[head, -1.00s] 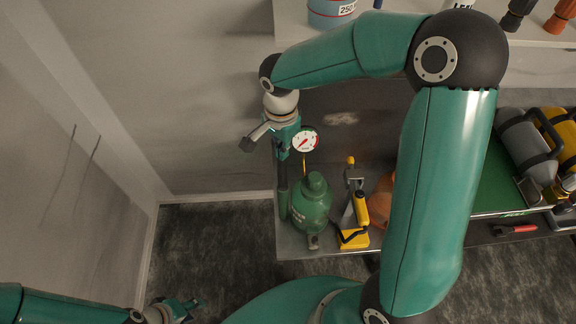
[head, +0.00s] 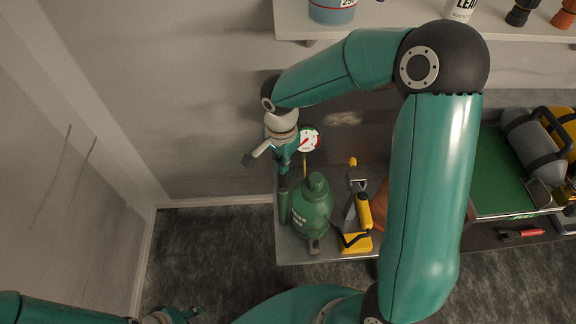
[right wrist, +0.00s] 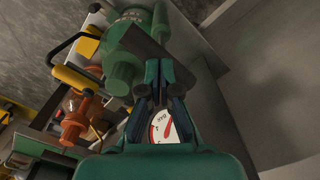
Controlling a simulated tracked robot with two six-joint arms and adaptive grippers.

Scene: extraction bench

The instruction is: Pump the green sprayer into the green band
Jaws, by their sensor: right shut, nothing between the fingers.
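The green sprayer (head: 313,207) stands upright on the left end of the bench, its bottle also showing in the right wrist view (right wrist: 135,45). My right gripper (head: 282,168) is shut and empty, just above that rod. In the right wrist view a dark bar (right wrist: 157,45) lies across its fingertips. My left gripper (head: 186,314) is partly cut off at the bottom.
A yellow-handled tool (head: 362,215) stands close right of the sprayer, with an orange object partly behind my arm. A green tray (head: 500,175) and grey and yellow cylinders are farther right. A shelf (head: 400,20) overhangs the back. Floor left of the bench is clear.

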